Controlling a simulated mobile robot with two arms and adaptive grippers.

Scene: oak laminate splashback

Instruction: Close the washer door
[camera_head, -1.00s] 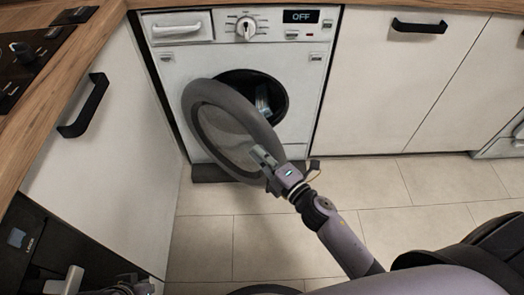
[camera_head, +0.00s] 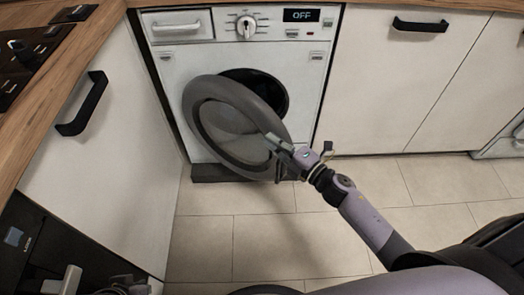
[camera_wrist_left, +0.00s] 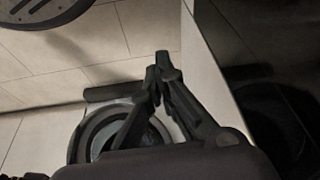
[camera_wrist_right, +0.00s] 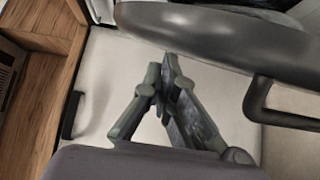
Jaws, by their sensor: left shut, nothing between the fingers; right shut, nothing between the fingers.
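The white washer (camera_head: 300,62) stands under the counter, its display reading OFF. Its round grey door (camera_head: 200,125) is ajar, swung out from the dark drum opening (camera_head: 268,84). My right gripper (camera_head: 282,148) is shut and empty at the right rim of the door; whether it touches cannot be told. In the right wrist view the shut fingers (camera_wrist_right: 168,70) are just below the grey door rim (camera_wrist_right: 190,22), with a dark door handle (camera_wrist_right: 268,105) to their right. My left gripper (camera_wrist_left: 162,75) is shut and empty in the left wrist view, with the round door (camera_wrist_left: 95,130) beyond it.
A white cabinet with a black handle (camera_head: 83,104) stands left of the washer. White cabinets (camera_head: 380,85) are to the right. A wooden counter and a black hob (camera_head: 35,60) are at upper left. The tiled floor (camera_head: 240,245) is clear.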

